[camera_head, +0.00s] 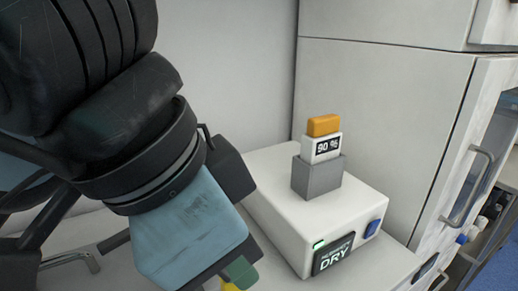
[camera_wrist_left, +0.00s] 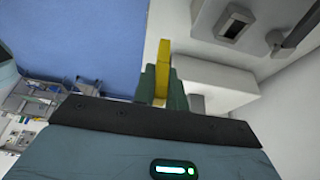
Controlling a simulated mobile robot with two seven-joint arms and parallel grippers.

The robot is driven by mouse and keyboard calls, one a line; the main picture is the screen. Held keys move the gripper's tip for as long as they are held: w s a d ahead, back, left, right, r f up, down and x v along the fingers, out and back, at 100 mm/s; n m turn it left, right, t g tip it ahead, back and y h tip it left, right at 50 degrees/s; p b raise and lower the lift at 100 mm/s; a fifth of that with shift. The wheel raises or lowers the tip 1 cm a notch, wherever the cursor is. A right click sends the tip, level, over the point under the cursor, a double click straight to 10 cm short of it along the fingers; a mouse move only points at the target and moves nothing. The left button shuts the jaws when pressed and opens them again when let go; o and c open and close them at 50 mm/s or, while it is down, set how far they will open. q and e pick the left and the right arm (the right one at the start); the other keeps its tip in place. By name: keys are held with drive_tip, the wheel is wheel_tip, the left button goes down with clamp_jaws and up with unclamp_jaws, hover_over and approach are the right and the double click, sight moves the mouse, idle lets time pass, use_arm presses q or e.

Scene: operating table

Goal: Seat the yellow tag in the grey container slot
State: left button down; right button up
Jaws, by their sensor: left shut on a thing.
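The yellow tag (camera_wrist_left: 163,62) is upright between the green fingers of my left gripper (camera_wrist_left: 162,85) in the left wrist view. In the head view only a sliver of the yellow tag (camera_head: 230,287) shows at the bottom edge, beside the green fingers of my left gripper (camera_head: 238,273). The grey container (camera_head: 317,177) stands on a white device to the right of and beyond my left gripper, clearly apart from it. A white piece with an orange top (camera_head: 324,127), marked "90 %", stands upright in the grey container. My right gripper is not in view.
The white device (camera_head: 275,186) has a dark display reading "DRY" (camera_head: 334,256) and a blue button (camera_head: 373,228). A grey cabinet (camera_head: 385,110) with a metal handle stands behind and to the right. My left arm hides much of the left side.

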use_arm(q)
drive_tip(key=w+a, duration=0.1)
drive_tip(key=a, duration=0.1)
drive_tip(key=w+a+b, duration=0.1)
drive_tip(key=w+a, duration=0.2)
drive_tip(key=a, duration=0.1)
drive_tip(key=shift+w+a+f, duration=0.2)
drive_tip(key=shift+w+f, duration=0.1)
drive_tip(key=shift+f, duration=0.1)
drive_tip(key=shift+w+a, duration=0.1)
drive_tip(key=shift+a, duration=0.05)
